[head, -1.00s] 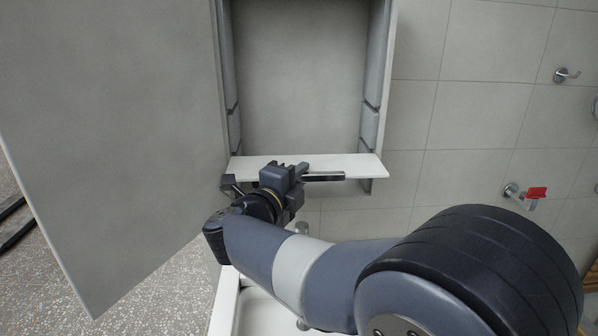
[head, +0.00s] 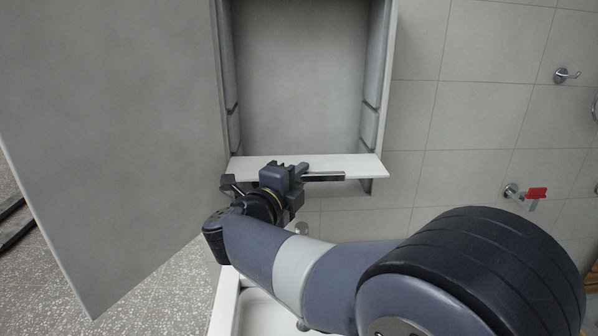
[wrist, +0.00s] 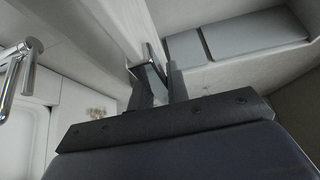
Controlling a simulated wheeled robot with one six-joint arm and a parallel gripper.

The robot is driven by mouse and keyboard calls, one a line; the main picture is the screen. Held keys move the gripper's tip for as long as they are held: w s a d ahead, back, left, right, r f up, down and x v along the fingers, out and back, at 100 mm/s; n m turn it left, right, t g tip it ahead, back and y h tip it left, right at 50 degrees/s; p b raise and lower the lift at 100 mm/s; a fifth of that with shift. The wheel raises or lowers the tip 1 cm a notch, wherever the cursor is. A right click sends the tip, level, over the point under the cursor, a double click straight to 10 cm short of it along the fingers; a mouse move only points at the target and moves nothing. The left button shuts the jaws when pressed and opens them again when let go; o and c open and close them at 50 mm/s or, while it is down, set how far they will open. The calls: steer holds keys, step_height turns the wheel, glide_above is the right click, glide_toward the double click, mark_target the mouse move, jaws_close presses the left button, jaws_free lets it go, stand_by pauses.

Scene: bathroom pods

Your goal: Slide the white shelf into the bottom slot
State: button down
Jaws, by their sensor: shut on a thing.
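The white shelf (head: 350,165) shows in the head view as a pale board lying across the lower front of the open cabinet (head: 298,80). My gripper (head: 308,175) is at the front edge of the shelf, left of its middle, and is shut on it. The side walls of the cabinet have dark slot gaps, one gap (head: 370,105) on the right wall above the shelf. The gripper and arm hide part of the shelf's front edge and the cabinet's bottom. In the wrist view the fingers (wrist: 158,75) are seen close up, and the grip itself is hard to make out. I cannot tell whether the shelf's ends are in a slot.
The open cabinet door (head: 110,130) fills the left. Right of the cabinet is a tiled wall with a hook (head: 566,75) and a red-handled valve (head: 537,193). A white basin (head: 262,310) is below, partly behind my arm.

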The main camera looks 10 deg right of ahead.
mark_target(289, 157)
steer(key=shift+w, duration=0.1)
stand_by(0.3)
steer(key=shift+w+d+r, duration=0.1)
steer(key=shift+w, duration=0.25)
steer(key=w+d+p, duration=0.2)
steer(key=w, duration=0.9)
stand_by(3.3)
steer(key=c, duration=1.3)
jaws_free()
steer(key=shift+s, duration=0.1)
steer(key=b+v, duration=0.2)
steer(key=v, duration=0.8)
steer(key=shift+s+a, duration=0.25)
